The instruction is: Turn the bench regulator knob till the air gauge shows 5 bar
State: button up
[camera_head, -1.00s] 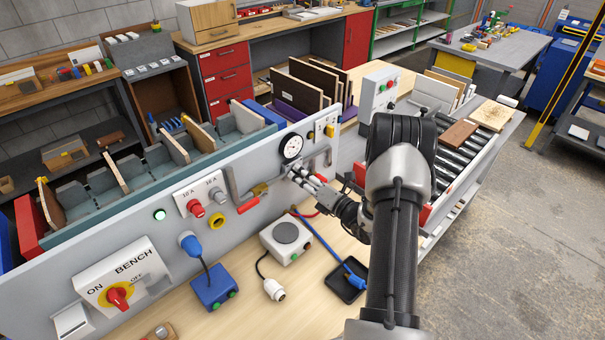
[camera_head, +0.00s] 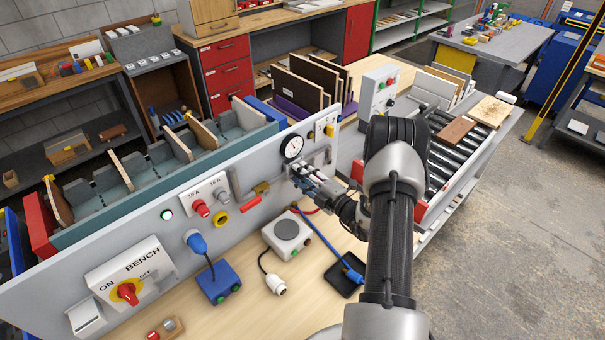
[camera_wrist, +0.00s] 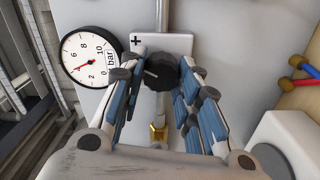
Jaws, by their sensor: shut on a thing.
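The regulator knob (camera_wrist: 162,72) is black with a pale mark, on a light plate with a plus sign at its upper left. My gripper (camera_wrist: 160,82) has a finger on each side of the knob and is shut on it. In the head view my gripper (camera_head: 303,171) reaches the bench panel just below the gauge, and hides the knob there. The round air gauge (camera_wrist: 90,58) has a white face marked 0 to 10 bar. Its red needle points lower left, between 2 and 6, around where 4 would be. The gauge (camera_head: 292,147) also shows on the panel in the head view.
A red-handled lever (camera_head: 250,204) and sockets sit on the panel left of my gripper. A yellow-and-red bench switch (camera_head: 127,292) is further left.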

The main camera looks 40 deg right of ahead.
jog(key=shift+m, duration=0.5)
jog(key=o, duration=1.1)
jog(key=s, duration=0.4)
jog(key=s+d, duration=0.1)
jog(key=s, duration=0.7)
jog(key=shift+d, duration=0.3)
